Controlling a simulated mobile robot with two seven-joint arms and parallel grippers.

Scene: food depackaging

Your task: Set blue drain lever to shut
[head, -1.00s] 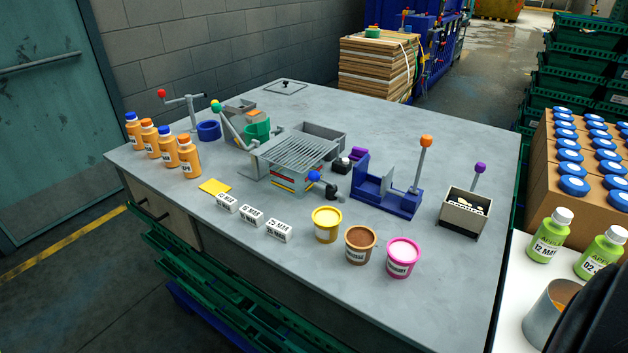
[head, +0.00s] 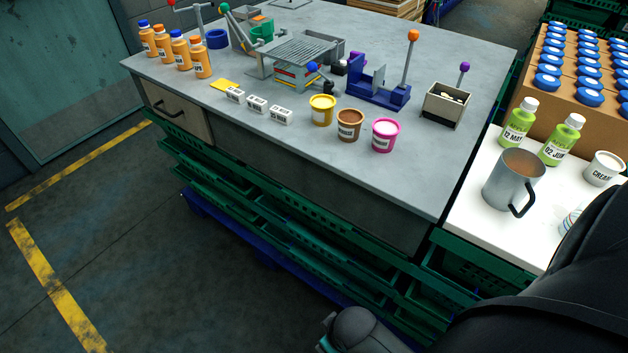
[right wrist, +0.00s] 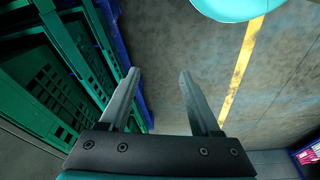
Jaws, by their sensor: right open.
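The blue-knobbed lever (head: 312,67) is on the grey table in the head view, at the front right corner of the slatted drain rack (head: 308,50). Its short arm slants down to a dark valve body beside the rack. At this size I cannot tell whether the valve is open or shut. My right gripper (right wrist: 159,74) shows in the right wrist view, with its two fingers apart and nothing between them. It is over the floor beside green crates, away from the lever. My left gripper is not in view.
Yellow (head: 321,110), brown (head: 349,125) and pink (head: 385,135) tubs stand in front of the lever. A blue press (head: 378,92) with an orange-knobbed lever is to its right. Green crates (head: 300,245) line the table front. A metal mug (head: 512,182) stands on the white side table.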

